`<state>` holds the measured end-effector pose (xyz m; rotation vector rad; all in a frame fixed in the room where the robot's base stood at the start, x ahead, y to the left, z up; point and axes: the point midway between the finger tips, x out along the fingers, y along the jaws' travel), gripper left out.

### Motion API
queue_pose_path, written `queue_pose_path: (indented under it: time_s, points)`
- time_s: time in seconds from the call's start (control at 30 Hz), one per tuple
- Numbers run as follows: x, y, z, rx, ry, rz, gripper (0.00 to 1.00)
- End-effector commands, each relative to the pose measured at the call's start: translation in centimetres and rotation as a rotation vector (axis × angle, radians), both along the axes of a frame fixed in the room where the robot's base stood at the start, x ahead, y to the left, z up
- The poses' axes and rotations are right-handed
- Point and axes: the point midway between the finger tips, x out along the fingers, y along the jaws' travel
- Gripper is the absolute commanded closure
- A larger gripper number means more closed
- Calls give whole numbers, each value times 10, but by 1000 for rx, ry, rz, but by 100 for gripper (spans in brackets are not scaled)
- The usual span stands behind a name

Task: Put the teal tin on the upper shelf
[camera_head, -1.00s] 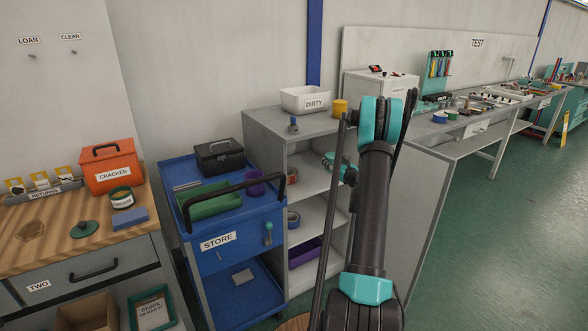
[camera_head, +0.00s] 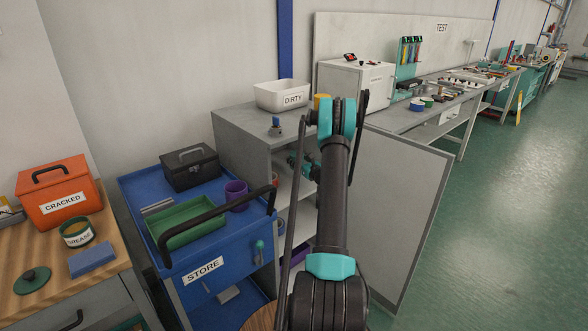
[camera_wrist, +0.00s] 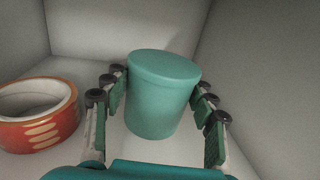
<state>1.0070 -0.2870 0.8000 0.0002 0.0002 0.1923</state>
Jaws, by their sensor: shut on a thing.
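The teal tin (camera_wrist: 162,100), lidded and upright, stands between the fingers of my gripper (camera_wrist: 160,105) in the wrist view. My gripper is shut on its sides. The tin is inside a pale shelf compartment, over or on its floor; I cannot tell whether its base touches. In the head view the grey shelf unit (camera_head: 240,138) stands beyond the blue cart, and my wrist reaches into its upper opening above the upper shelf (camera_head: 292,192). The tin and fingertips are hidden there.
An orange tape roll (camera_wrist: 40,112) lies left of the tin, close to the left finger. Compartment walls rise behind and to the right. A white DIRTY bin (camera_head: 283,96) stands on the unit's top. The blue STORE cart (camera_head: 205,268) stands in front, with a black handle.

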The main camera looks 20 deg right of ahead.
Motion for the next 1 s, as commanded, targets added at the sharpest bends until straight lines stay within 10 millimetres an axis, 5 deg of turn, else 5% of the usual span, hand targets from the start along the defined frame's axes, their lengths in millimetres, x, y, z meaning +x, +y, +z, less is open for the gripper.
queue_pose_path:
  time_s: [0.43, 0.83, 0.87, 1.0]
  points:
    - [0, 0, -45, 0, 0, 0, 81]
    - [0, 0, -50, 0, 0, 0, 81]
    - [0, 0, -49, 0, 0, 0, 40]
    - [0, 0, -49, 0, 0, 0, 23]
